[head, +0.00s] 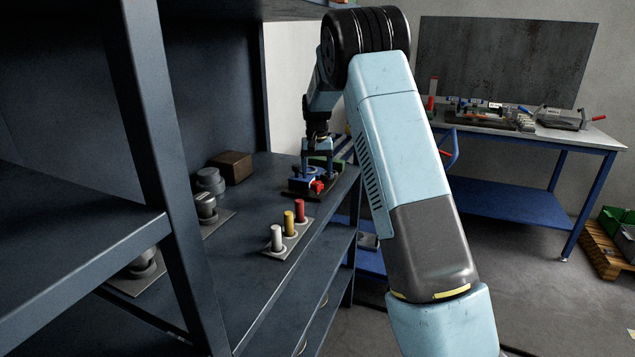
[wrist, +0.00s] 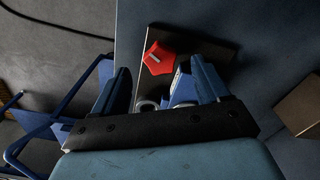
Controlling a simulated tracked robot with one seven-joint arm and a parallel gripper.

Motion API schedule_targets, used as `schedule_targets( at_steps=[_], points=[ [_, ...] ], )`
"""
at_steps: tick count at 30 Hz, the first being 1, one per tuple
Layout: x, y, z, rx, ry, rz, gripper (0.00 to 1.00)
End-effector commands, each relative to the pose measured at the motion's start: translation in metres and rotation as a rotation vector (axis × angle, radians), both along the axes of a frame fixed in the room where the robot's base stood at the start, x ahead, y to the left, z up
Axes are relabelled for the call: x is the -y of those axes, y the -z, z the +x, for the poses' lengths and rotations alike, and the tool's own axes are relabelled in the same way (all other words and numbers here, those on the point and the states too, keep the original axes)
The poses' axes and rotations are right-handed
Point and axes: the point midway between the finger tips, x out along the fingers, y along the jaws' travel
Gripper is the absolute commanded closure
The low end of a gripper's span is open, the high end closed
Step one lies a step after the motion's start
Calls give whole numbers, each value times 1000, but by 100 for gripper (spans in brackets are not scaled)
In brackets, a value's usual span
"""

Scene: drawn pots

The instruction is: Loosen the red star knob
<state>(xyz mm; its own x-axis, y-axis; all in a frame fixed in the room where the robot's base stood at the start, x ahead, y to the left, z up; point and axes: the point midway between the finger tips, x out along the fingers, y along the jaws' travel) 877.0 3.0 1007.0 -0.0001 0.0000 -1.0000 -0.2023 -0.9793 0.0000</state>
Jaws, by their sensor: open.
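The red star knob (wrist: 158,58) shows in the wrist view near the upper middle, with a pale mark on its face. It also shows small in the head view (head: 317,186), at the front of a blue fixture (head: 298,183) on a dark base plate (wrist: 212,48). The fixture stands on the shelf. My gripper (head: 318,163) points down over the fixture. In the wrist view my gripper (wrist: 160,72) has its two fingers spread apart, with the knob showing beyond and between their tips. I see no contact with the knob; the exact height gap cannot be told.
White, yellow (head: 289,222) and red pegs stand on a plate nearer on the shelf. Grey round parts (head: 208,183) and a brown block (head: 231,167) lie to the left. A dark shelf post (head: 160,150) rises at left. A workbench (head: 540,133) stands behind at right.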

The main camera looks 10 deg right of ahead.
Motion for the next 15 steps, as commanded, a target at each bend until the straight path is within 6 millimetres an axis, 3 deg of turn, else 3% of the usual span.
schedule_targets(
  at_steps=[6, 15],
  points=[
    [0, 29, 0, -2, 0, -1, 25],
    [0, 41, 0, 0, 0, 0, 25]
  ],
)
